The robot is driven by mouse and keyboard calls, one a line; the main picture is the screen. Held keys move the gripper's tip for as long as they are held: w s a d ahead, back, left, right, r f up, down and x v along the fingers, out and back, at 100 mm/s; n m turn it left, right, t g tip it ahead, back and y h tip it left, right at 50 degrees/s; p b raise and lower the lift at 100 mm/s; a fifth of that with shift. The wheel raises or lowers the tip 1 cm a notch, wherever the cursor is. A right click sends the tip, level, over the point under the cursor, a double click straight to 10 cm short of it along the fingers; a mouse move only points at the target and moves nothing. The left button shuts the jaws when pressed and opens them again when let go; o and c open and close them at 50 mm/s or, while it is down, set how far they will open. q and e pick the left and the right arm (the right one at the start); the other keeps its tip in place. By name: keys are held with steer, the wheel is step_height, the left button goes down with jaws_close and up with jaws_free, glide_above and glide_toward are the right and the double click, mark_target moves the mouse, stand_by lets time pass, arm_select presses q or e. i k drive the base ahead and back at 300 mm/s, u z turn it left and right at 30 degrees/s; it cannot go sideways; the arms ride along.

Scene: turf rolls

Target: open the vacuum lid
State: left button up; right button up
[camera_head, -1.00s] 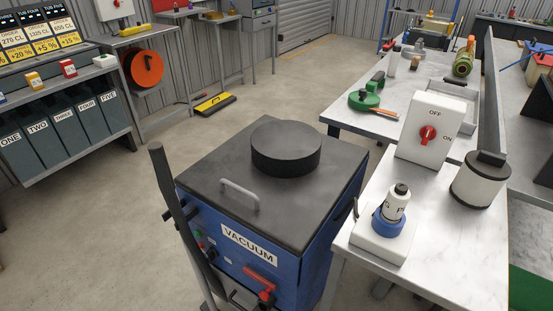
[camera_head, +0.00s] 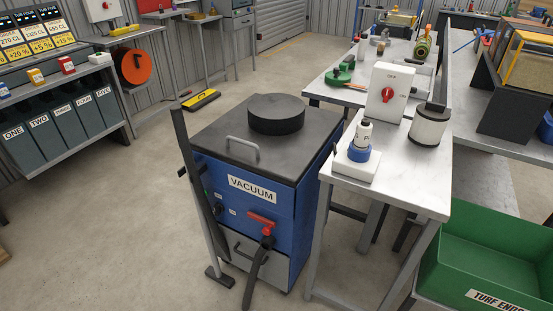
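The vacuum (camera_head: 300,222) is a blue box on the floor in the middle of the head view, with a "VACUUM" label on its front. Its dark grey lid (camera_head: 215,135) lies flat and closed on top. A grey bar handle (camera_head: 243,147) sits near the lid's front edge, and a black round disc (camera_head: 276,114) sits towards the lid's back. A red valve handle (camera_head: 262,219) and a black hose (camera_head: 256,272) are on the front. Neither of my grippers is in view.
A metal table (camera_head: 405,195) stands close at the vacuum's right, carrying a white switch box (camera_head: 388,92), a bottle on a blue-ringed base (camera_head: 359,150) and a white canister (camera_head: 430,125). A green "TURF ENDS" bin (camera_head: 490,255) is at the lower right.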

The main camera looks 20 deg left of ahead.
mark_target(278, 137)
steer(key=z, duration=0.9)
steer(key=k, duration=0.15)
steer(key=u, duration=1.95)
steer(key=i, duration=0.9)
